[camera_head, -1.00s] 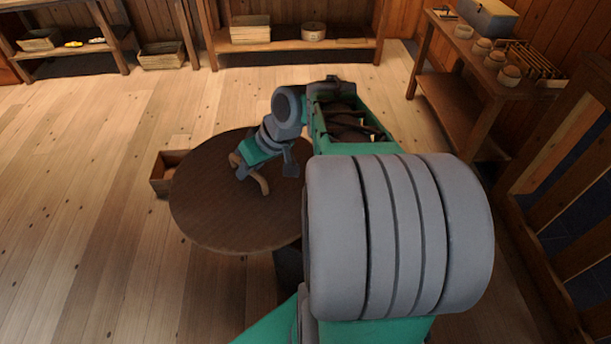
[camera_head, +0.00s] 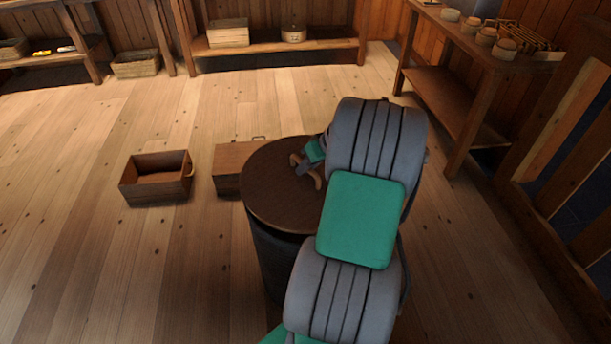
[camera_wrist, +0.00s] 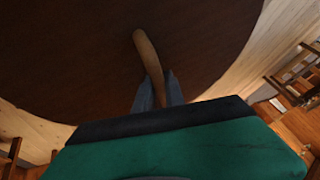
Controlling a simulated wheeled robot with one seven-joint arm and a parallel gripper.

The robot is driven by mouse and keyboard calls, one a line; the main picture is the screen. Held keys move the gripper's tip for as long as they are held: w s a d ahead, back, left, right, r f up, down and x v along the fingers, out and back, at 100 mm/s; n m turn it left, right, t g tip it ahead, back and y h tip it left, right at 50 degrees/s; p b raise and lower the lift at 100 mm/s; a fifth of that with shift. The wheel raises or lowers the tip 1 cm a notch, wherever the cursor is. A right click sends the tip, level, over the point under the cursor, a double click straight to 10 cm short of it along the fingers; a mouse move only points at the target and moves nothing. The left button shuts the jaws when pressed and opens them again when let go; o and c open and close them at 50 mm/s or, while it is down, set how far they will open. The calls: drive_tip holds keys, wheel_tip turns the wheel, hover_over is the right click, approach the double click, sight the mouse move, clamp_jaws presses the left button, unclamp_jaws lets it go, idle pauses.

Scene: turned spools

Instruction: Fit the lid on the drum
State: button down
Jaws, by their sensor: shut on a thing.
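The lid (camera_head: 275,198) is a round, dark brown wooden disc with a curved, lighter handle (camera_wrist: 146,50) on top. My gripper (camera_wrist: 158,93) is shut on this handle; in the head view the gripper (camera_head: 309,172) is partly behind my arm. The drum (camera_head: 267,262) is a dark upright cylinder directly below the lid. The lid covers the drum's top and its edge juts out a little on the left. I cannot tell whether the lid rests on the rim or hangs just above it. My arm hides the right side of both.
An open wooden box (camera_head: 128,192) stands on the floor to the left. Another wooden box (camera_head: 226,183) stands just behind the lid's left edge. A bench (camera_head: 487,62) with bowls is at the right. The floor at front left is clear.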

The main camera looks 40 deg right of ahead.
sight(308, 178)
drive_tip(key=shift+f+b, duration=2)
drive_tip(key=shift+f, duration=0.35)
drive_tip(key=shift+s, duration=0.2)
drive_tip(key=shift+f, duration=0.2)
drive_tip(key=c, duration=1.3)
unclamp_jaws()
drive_tip(key=shift+s+a+f, duration=0.1)
drive_tip(key=shift+f, duration=0.05)
drive_tip(key=o, duration=0.4)
